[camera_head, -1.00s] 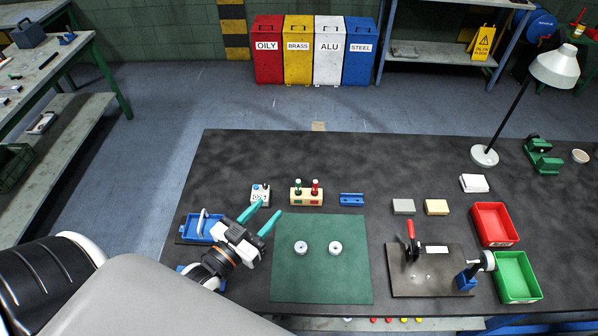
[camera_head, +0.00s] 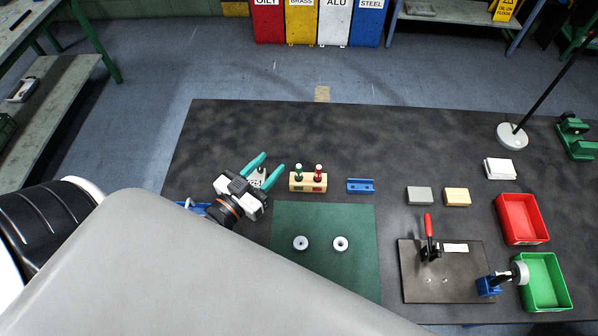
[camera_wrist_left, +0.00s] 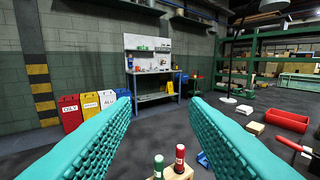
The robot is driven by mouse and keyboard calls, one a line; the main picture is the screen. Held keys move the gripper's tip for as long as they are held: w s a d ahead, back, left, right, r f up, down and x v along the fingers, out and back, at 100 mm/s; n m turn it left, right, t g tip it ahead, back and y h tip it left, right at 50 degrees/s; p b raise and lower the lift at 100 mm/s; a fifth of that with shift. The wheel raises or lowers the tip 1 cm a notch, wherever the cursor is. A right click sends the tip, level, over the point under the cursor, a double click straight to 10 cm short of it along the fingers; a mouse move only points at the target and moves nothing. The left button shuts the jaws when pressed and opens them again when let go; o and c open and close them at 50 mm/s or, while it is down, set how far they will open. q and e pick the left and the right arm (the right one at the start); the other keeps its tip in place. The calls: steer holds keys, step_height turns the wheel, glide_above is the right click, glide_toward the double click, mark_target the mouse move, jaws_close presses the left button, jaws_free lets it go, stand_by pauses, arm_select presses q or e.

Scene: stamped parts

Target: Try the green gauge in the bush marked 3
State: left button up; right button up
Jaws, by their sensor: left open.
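The green gauge (camera_head: 298,172) stands upright in a wooden block (camera_head: 309,187), left of a red gauge (camera_head: 318,172). In the left wrist view the green gauge (camera_wrist_left: 158,166) shows low, beside the red one (camera_wrist_left: 180,158). Two pale ring-shaped bushes, a left one (camera_head: 301,243) and a right one (camera_head: 340,243), sit on the green mat (camera_head: 325,275); I cannot read any marking on them. My left gripper (camera_head: 273,162) is open and empty, just left of the wooden block, its teal fingers pointing toward the back. My right gripper is not in view.
A blue V-shaped holder (camera_head: 361,186) lies right of the block. A dark clamp plate (camera_head: 420,284), red tray (camera_head: 521,220) and green tray (camera_head: 544,282) stand to the right.

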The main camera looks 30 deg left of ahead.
arm_select(q)
steer(key=b, duration=1.4)
glide_toward(297, 172)
steer(key=shift+s+a+r, duration=0.1)
steer(key=shift+s+r, duration=0.1)
steer(key=shift+s, duration=0.3)
steer(key=shift+w, duration=0.25)
steer(key=w, duration=0.3)
steer(key=w+p, duration=0.1)
steer(key=w, duration=0.1)
steer(key=shift+w+d+r, duration=0.1)
steer(key=shift+w+d, duration=0.05)
steer(key=shift+d, duration=0.25)
steer(key=shift+w+d, duration=0.1)
steer(key=shift+w, duration=0.8)
steer(key=w, duration=0.3)
steer(key=w+p, duration=0.1)
steer(key=shift+w+d+f, duration=0.2)
steer(key=shift+d+f, duration=0.1)
steer(key=shift+d, duration=0.05)
steer(key=shift+s, duration=0.1)
steer(key=shift+c, duration=0.2)
jaws_close()
